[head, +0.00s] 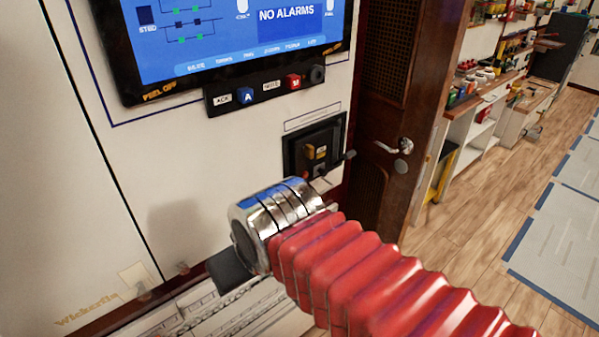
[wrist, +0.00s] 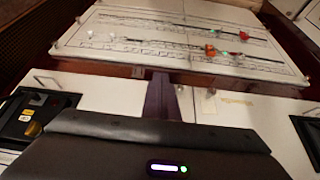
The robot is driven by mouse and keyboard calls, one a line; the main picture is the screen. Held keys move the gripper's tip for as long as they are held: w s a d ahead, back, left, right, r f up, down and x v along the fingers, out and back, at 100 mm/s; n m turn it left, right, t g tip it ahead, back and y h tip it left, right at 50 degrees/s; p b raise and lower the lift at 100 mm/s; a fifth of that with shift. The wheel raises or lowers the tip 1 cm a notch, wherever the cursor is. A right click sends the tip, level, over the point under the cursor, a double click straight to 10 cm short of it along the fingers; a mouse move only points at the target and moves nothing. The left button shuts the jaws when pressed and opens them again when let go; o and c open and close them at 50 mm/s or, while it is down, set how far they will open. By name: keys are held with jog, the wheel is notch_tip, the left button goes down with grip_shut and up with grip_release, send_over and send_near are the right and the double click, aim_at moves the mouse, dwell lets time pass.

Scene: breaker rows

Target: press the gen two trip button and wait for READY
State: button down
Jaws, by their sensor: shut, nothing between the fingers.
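My gripper (wrist: 161,90) is shut and empty; its dark fingers point toward a pale breaker panel (wrist: 85,42) in the wrist view. The fingers appear short of the panel's near edge. I cannot read any label there, so I cannot tell which control is the gen two trip button. In the head view my gripper's dark body (head: 232,270) is partly hidden by my wrist. The screen (head: 235,45) reads "NO ALARMS"; no READY is visible.
Below the screen are a blue "A" button (head: 246,96) and a red button (head: 293,82). A black recessed switch panel (head: 315,148) with a lever sits beside a brown door (head: 385,110) with a metal handle. Open wooden floor (head: 480,235) lies right, by a cluttered workbench.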

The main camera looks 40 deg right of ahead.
aim_at(305, 175)
jog(key=shift+w+d, duration=0.1)
dwell(0.3)
jog(key=w+d+f+m+t+y, duration=0.1)
jog(key=w+d+m, duration=0.1)
jog(key=d+m, duration=1.2)
jog(key=w+d+f+m+t+y, duration=0.1)
jog(key=w+d+m+t+y, duration=0.1)
jog(key=d+m, duration=1.2)
jog(key=shift+w, duration=0.15)
jog(key=w, duration=0.8)
jog(key=shift+w+a, duration=0.15)
jog(key=shift+w, duration=0.2)
jog(key=shift+w, duration=0.15)
dwell(1.1)
jog(key=shift+w, duration=0.25)
